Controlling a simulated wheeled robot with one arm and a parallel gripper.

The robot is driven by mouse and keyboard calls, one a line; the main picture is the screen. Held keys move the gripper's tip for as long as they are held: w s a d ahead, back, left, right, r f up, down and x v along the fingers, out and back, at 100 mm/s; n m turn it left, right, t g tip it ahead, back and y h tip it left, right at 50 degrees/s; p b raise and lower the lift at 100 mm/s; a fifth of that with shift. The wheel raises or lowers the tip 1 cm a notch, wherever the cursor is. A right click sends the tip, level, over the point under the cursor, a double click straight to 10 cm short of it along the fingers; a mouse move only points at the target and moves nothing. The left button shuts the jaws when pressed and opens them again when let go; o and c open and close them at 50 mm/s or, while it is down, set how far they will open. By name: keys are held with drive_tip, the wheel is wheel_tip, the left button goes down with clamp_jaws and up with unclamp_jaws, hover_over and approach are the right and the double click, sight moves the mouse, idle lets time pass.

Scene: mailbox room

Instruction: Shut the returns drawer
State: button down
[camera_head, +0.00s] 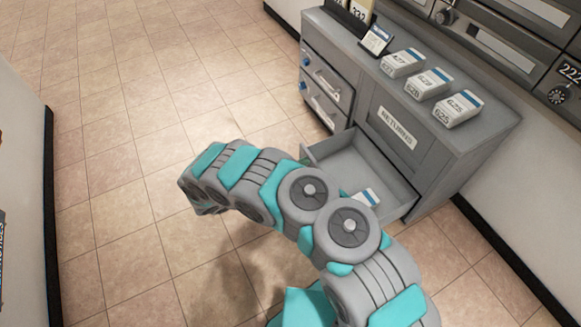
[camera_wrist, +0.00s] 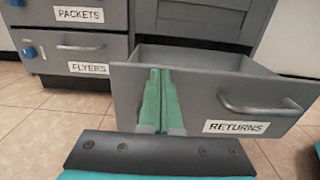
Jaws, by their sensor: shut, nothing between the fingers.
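The returns drawer (camera_head: 372,172) is pulled out of the grey cabinet in the head view, with a white and blue packet (camera_head: 367,198) inside. In the wrist view, the drawer front (camera_wrist: 205,100) shows a metal handle (camera_wrist: 268,106) and a RETURNS label (camera_wrist: 236,127) on its right part. My gripper (camera_wrist: 160,102) is shut and empty, its teal fingers overlapping the left part of the drawer front. I cannot tell whether they touch it. In the head view my arm hides part of the drawer, and the fingertips cannot be made out.
The grey cabinet (camera_head: 398,128) has shut drawers labelled PACKETS (camera_wrist: 78,14) and FLYERS (camera_wrist: 88,67) left of the open one. Several labelled white and blue packets (camera_head: 429,83) stand on top. Tiled floor (camera_head: 130,110) left of the cabinet is clear.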

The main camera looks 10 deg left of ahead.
drive_tip(key=shift+w+d, duration=0.2)
drive_tip(key=shift+d, duration=0.05)
